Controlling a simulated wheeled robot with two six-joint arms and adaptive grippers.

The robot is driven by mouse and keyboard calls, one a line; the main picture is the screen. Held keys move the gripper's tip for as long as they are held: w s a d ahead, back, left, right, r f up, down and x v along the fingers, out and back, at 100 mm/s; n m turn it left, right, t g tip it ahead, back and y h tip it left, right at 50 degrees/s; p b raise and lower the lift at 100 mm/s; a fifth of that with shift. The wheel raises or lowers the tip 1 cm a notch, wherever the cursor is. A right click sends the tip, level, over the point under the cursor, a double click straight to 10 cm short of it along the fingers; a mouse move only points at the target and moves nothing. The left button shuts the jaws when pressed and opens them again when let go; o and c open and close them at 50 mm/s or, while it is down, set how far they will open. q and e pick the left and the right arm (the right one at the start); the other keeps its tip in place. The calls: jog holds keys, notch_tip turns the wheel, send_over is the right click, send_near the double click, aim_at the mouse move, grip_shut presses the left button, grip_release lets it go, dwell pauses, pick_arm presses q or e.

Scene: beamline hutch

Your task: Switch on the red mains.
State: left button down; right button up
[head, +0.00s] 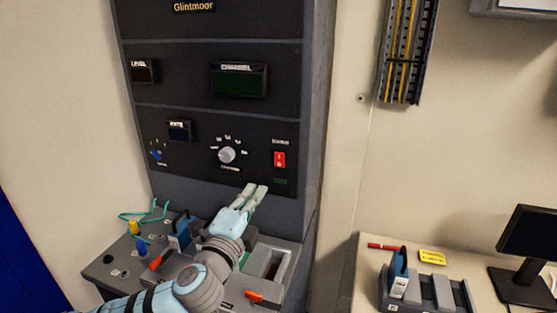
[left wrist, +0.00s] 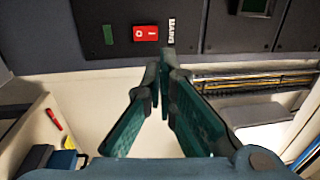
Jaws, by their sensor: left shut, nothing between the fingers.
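The red mains switch (head: 279,159) is a small rocker at the right of the lowest black rack panel, with a white label above it and a dark green indicator (head: 280,181) below. In the left wrist view the red switch (left wrist: 146,33) shows O and I marks beside a white label, and the indicator (left wrist: 110,35) looks dull. I cannot tell which side is pressed. My left gripper (head: 257,188) is shut and empty, below and left of the switch, apart from it. Its fingertips (left wrist: 163,72) meet close to the switch in the wrist view. My right gripper is out of view.
The grey bench (head: 100,274) below holds coloured plugs and cables. A side table with a rack (head: 437,293) and monitor (head: 528,240) stands right. The panel front around the switch is clear.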

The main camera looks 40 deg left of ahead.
pick_arm(q)
send_near(280, 154)
jog(key=p+x, duration=0.1)
jog(key=x, duration=0.5)
jog(key=shift+a+r, duration=0.1)
jog(key=shift+w+a, duration=0.1)
jog(key=shift+w, duration=0.4)
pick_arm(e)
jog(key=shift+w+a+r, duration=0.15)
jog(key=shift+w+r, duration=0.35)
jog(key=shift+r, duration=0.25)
pick_arm(q)
jog(key=shift+s+p, duration=0.1)
jog(key=shift+p, duration=0.2)
